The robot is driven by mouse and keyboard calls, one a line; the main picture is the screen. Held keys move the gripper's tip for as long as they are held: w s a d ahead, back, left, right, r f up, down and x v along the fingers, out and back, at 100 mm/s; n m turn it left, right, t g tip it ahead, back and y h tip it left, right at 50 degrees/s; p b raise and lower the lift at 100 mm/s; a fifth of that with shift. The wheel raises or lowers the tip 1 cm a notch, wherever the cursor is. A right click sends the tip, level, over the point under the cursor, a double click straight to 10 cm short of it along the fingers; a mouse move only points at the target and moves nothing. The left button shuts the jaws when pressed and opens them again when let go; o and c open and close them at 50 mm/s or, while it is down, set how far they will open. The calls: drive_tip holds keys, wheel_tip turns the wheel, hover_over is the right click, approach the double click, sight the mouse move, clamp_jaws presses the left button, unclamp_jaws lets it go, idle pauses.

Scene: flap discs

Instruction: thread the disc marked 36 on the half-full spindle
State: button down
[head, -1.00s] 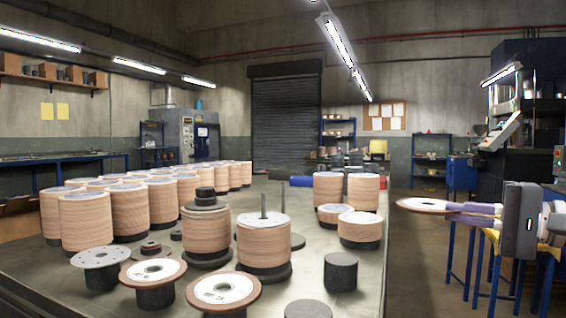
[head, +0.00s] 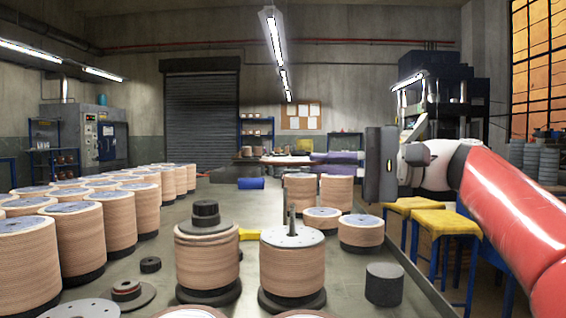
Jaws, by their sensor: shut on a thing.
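My gripper (head: 318,160), at the upper middle of the head view, is shut on a thin flap disc (head: 286,160) and holds it flat in the air, seen nearly edge-on. Its marking cannot be read. A spindle carrying a tan disc stack with a pale grey top (head: 292,264) stands below and nearer to me, its rod (head: 291,223) rising above the stack. Another rod (head: 285,204) shows just behind it; its base is mostly hidden. To the left, another stack (head: 207,262) is capped by a dark knob (head: 205,216). The held disc is apart from every rod.
Tall tan stacks (head: 107,228) fill the table's left. Shorter stacks (head: 361,232) stand right of the rods. A dark cylinder (head: 384,284) stands at front right. Disc edges (head: 190,313) show at the bottom border. Yellow stools (head: 446,222) stand beyond the table's right edge.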

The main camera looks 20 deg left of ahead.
wheel_tip(320, 180, down, 6)
drive_tip(key=b, duration=0.5)
drive_tip(key=shift+r, duration=0.25)
drive_tip(key=shift+s, duration=0.15)
drive_tip(key=shift+f+b, duration=1.3)
drive_tip(key=shift+f, duration=0.15)
idle(0.8)
